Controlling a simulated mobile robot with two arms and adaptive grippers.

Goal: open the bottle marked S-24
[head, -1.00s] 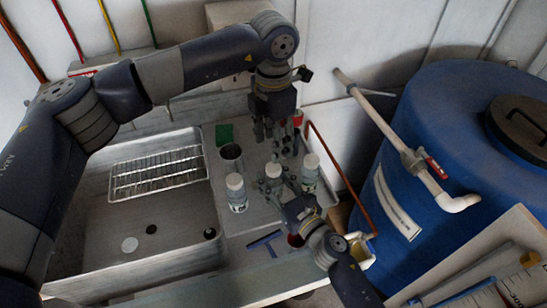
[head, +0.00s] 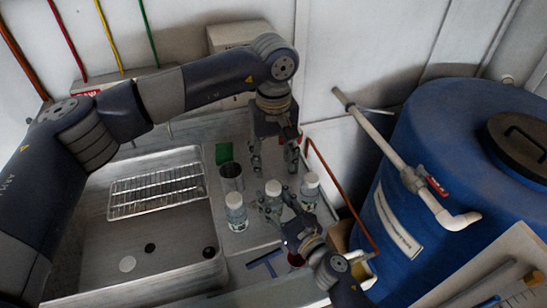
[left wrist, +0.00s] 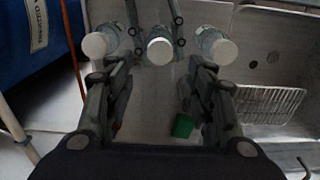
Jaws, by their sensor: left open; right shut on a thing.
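Three clear bottles with white caps stand in a row on the counter: a left one (head: 236,212), a middle one (head: 273,191) and a right one (head: 310,190). Their labels are too small to read, so I cannot tell which is S-24. My right gripper (head: 278,208) is shut on the middle bottle, which stands upright. My left gripper (head: 274,165) points down, open and empty, above and behind the middle bottle. In the left wrist view, the middle cap (left wrist: 160,51) lies ahead of and between my open left fingers (left wrist: 160,100), apart from them.
A sink with a wire rack (head: 158,190) is at the left. A blue tool (head: 264,258) lies in front. A blue barrel (head: 440,150) and pipe (head: 385,145) are at the right.

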